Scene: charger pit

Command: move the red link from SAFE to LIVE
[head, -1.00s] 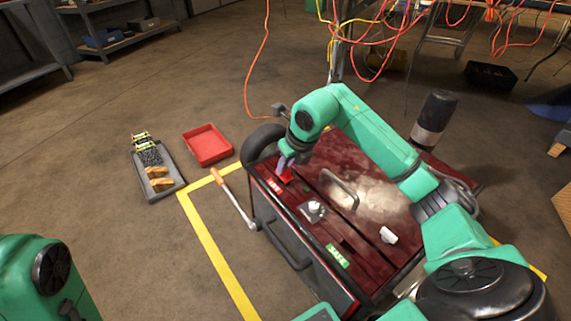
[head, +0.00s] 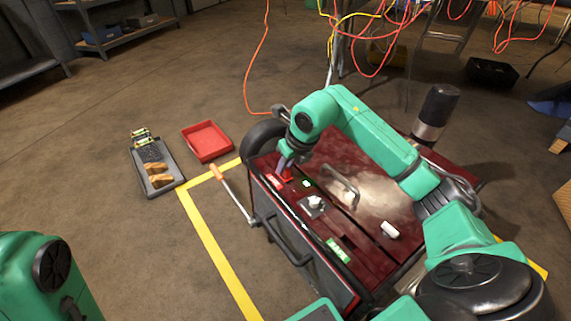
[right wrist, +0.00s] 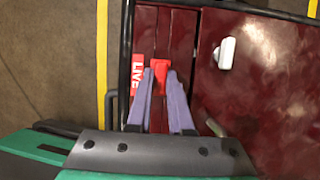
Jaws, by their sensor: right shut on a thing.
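The red link (head: 287,175) is at the LIVE end of the dark red cart top, beside the red LIVE label (head: 274,183). My right gripper (head: 284,164) is shut on it from above. In the right wrist view the link (right wrist: 160,70) shows between the fingertips, just right of the LIVE label (right wrist: 137,72). Its lower part is hidden, so how deep it sits cannot be told. The green SAFE label (head: 338,250) is at the near end of the same strip. My left gripper is out of view.
A small green light (head: 306,183) glows near the link. A metal handle (head: 342,185), a grey fitting (head: 314,206) and a white piece (head: 389,230) stand on the cart top. A red tray (head: 207,141) and a grey tray (head: 164,188) lie on the floor.

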